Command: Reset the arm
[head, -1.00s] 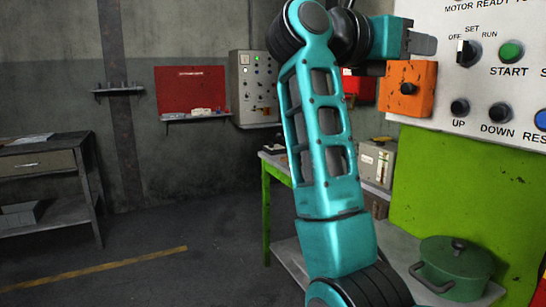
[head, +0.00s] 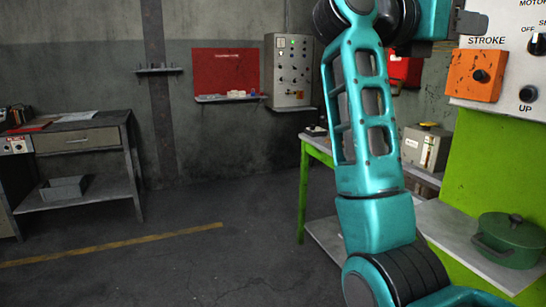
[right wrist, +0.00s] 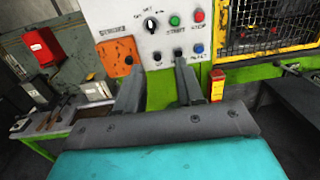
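My right arm rises through the right half of the head view, and its gripper (head: 470,22) is near the top right, in front of the press's control panel (head: 515,50). In the right wrist view the two fingers of the right gripper (right wrist: 158,85) stand wide apart with nothing between them. Beyond them is the panel (right wrist: 140,45) with its black selector, green START, red and blue buttons. An orange box (head: 476,76) marked STROKE sits on the panel's left; it also shows in the right wrist view (right wrist: 115,57). My left gripper is in neither view.
A green pot (head: 508,240) stands on a low shelf at right. A green-legged table (head: 303,190) holds a grey box (head: 428,148). A workbench (head: 80,142) stands at left. The floor (head: 230,250) between is clear. A mesh guard (right wrist: 262,28) is right of the panel.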

